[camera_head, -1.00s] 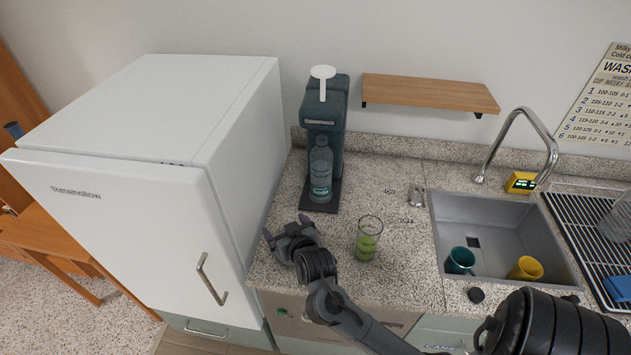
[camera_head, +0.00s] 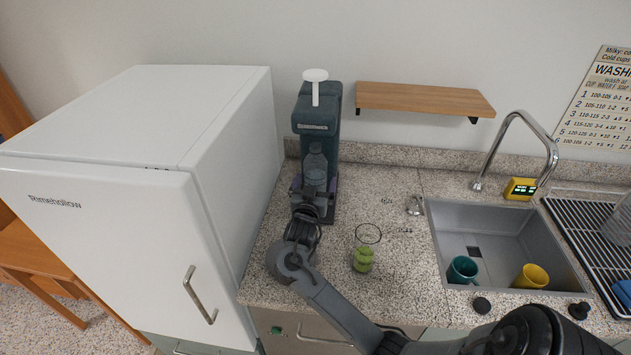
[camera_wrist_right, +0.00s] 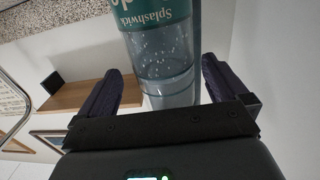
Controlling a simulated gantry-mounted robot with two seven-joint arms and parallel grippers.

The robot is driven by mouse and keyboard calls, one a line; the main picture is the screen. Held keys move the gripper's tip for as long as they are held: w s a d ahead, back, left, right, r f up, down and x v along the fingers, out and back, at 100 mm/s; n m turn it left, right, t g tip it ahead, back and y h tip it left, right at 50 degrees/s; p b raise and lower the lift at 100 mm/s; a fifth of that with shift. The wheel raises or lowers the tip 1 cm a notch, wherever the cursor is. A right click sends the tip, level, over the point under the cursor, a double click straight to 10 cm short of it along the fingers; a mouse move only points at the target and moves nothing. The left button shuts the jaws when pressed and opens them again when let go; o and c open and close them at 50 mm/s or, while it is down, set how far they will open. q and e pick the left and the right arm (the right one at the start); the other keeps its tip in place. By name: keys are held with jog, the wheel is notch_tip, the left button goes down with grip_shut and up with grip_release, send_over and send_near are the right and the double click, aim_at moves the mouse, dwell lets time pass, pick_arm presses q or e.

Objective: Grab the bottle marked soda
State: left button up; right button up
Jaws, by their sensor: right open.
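The clear soda bottle (camera_head: 316,163) stands upright on the base of the dark soda machine (camera_head: 318,112). In the head view its lower part and label are hidden behind my right gripper (camera_head: 315,190). In the right wrist view the bottle (camera_wrist_right: 166,62) lies between the two purple-padded fingers of my open right gripper (camera_wrist_right: 163,78). Its teal label shows "Splashwick" and part of another word. I cannot tell whether either finger touches it. My left gripper is not in view.
A glass with green contents (camera_head: 363,258) stands on the speckled counter (camera_head: 390,290), right of my right forearm. A white fridge (camera_head: 225,150) is close on the left. A wooden shelf (camera_head: 425,98) hangs to the right. The sink (camera_head: 490,225) holds two cups.

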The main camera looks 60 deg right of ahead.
jog(key=shift+w+d+r+p, duration=0.1)
jog(key=shift+w+d+p, duration=0.25)
jog(key=shift+d, duration=0.25)
jog(key=p+x, duration=0.1)
jog(key=x, duration=0.2)
jog(key=shift+w, duration=0.1)
jog(key=shift+w+d, duration=0.15)
jog(key=shift+d, duration=0.25)
jog(key=c, duration=1.3)
jog(key=shift+c, duration=0.4)
